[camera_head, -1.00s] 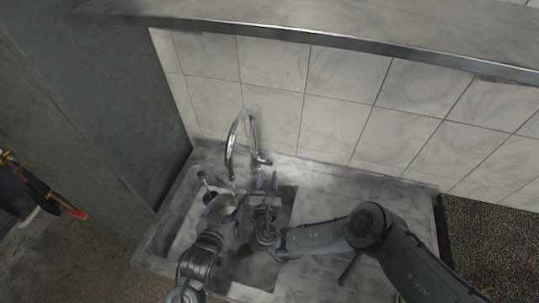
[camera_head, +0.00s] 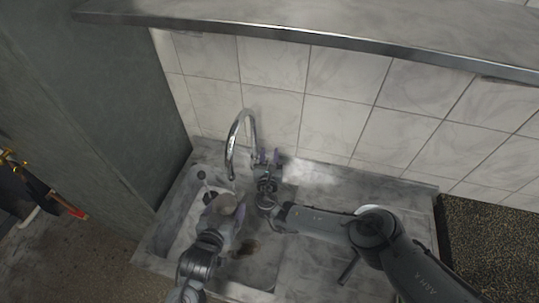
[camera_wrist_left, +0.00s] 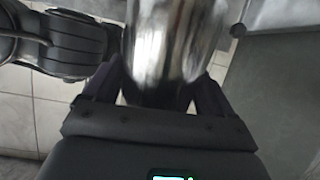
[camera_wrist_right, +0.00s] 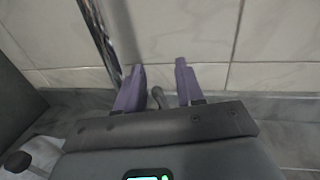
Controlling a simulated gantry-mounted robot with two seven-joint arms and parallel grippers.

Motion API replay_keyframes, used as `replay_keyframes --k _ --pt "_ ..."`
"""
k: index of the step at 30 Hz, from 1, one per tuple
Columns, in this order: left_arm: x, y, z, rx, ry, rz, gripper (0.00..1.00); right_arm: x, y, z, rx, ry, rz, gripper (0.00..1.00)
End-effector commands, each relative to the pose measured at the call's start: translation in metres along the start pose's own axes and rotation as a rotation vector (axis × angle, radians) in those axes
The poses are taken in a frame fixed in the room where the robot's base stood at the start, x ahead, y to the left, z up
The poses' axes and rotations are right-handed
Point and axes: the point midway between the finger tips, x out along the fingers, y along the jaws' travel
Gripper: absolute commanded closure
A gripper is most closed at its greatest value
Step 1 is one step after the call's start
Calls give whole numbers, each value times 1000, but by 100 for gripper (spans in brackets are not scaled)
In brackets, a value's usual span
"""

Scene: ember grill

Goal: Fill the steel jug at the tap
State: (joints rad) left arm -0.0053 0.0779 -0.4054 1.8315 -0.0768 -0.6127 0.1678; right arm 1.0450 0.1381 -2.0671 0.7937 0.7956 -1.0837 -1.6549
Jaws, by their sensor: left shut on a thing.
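The steel jug (camera_head: 226,203) is in my left gripper (camera_head: 222,215), over the sink and just below the tap's spout end. In the left wrist view the jug (camera_wrist_left: 170,45) fills the space between the fingers; its inside is not visible there. The curved chrome tap (camera_head: 232,142) stands at the back of the sink by the tiled wall. My right gripper (camera_head: 266,158) is at the tap's base. In the right wrist view its purple fingers are apart, with a small grey lever (camera_wrist_right: 157,97) between them; contact cannot be told. I cannot make out any running water.
A tiled wall (camera_head: 345,110) rises close behind, with a steel shelf (camera_head: 300,32) above. A tall grey panel (camera_head: 120,120) stands left. The counter right of the sink is largely under my right arm.

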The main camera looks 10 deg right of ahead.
Motion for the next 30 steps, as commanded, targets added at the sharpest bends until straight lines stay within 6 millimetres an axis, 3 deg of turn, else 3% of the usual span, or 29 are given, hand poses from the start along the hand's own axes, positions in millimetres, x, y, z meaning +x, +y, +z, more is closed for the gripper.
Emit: replay_keyframes --k 3,10,22,30 --pt "0 0 -2 0 3 0 53 0 0 0 0 0 0 66" --pt "0 0 -2 0 3 0 53 0 0 0 0 0 0 100" --pt "0 0 -2 0 3 0 53 2 -2 0 4 22 -3 100" --pt "0 0 -1 0 3 0 53 16 -6 1 38 194 2 100"
